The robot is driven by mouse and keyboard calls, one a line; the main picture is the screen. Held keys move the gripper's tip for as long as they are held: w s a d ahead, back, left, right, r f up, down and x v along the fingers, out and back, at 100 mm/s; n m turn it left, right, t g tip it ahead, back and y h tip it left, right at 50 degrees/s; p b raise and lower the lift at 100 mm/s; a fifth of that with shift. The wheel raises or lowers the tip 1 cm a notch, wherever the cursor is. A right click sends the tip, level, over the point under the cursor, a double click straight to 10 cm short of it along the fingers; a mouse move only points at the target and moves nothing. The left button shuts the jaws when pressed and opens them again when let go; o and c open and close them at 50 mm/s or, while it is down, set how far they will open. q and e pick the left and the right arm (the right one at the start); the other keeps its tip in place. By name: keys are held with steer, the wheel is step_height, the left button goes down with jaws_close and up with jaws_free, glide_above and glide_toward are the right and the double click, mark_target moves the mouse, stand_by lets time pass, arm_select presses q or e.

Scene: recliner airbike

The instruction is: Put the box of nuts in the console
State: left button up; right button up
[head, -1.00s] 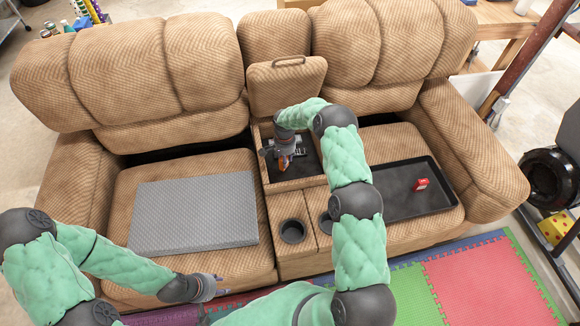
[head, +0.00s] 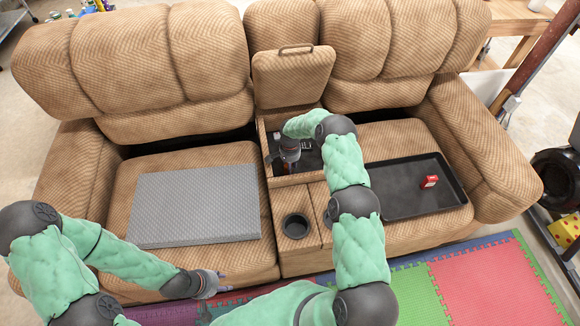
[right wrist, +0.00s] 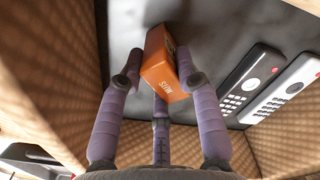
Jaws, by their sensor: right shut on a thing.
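The box of nuts (right wrist: 165,62) is an orange carton marked "NUTS". In the right wrist view it is held tilted between the purple fingers of my right gripper (right wrist: 160,78), which is shut on it. The gripper is down inside the open console (head: 300,179), between the two seats, with the box close to the dark floor. I cannot tell whether the box touches the floor. In the head view my right arm and hand hide the box. My left gripper (head: 212,284) is empty in front of the left seat; its finger opening is unclear.
Two remotes, one black (right wrist: 248,78) and one white (right wrist: 288,88), lie in the console beside the box. The console lid (head: 293,78) stands raised. A cup holder (head: 295,226) is in front.

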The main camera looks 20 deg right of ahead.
steer(key=shift+f, duration=0.15)
steer(key=o, duration=1.1)
steer(key=shift+o, duration=0.2)
step_height(320, 180, up, 12)
steer(key=p, duration=0.5)
